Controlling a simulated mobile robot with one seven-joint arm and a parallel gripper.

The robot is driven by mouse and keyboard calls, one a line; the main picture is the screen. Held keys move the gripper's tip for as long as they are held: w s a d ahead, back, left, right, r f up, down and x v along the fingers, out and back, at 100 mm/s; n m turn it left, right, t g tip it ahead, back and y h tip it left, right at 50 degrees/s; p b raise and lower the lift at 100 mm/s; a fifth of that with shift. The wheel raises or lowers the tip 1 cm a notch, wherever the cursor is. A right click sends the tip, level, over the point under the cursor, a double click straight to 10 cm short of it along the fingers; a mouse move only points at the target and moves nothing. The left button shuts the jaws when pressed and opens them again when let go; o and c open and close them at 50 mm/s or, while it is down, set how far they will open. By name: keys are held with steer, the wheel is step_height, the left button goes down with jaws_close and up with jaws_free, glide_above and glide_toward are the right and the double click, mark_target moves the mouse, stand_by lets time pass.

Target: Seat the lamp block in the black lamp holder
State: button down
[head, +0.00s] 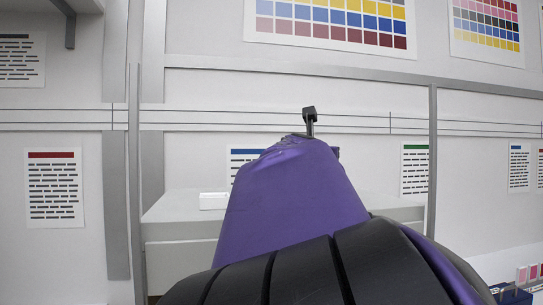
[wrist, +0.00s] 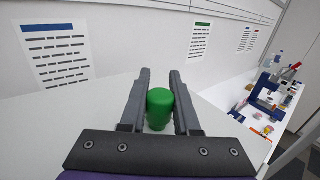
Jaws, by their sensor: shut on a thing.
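In the wrist view my gripper (wrist: 161,76) is shut on a green, rounded block (wrist: 159,108), which sits between the two grey fingers. I cannot tell for sure whether this is the lamp block. The lower end of the green block is hidden by the gripper's dark body. A pale surface lies beyond and below the fingers. I cannot make out the black lamp holder in either view. In the head view my purple and black arm hides the gripper and what it holds.
A white bench (head: 180,207) stands behind my arm, with a small white box (head: 213,201) on it. In the wrist view a blue frame (wrist: 268,92) and several small items stand on a surface at right. A wall with printed sheets (wrist: 57,55) is close behind.

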steer(key=shift+f+b, duration=0.95)
steer(key=shift+f, duration=0.25)
steer(key=c, duration=0.6)
jaws_free()
steer(key=shift+o, duration=0.2)
steer(key=shift+r, duration=0.15)
step_height(320, 180, up, 10)
steer(key=p, duration=0.3)
steer(key=shift+p, duration=0.4)
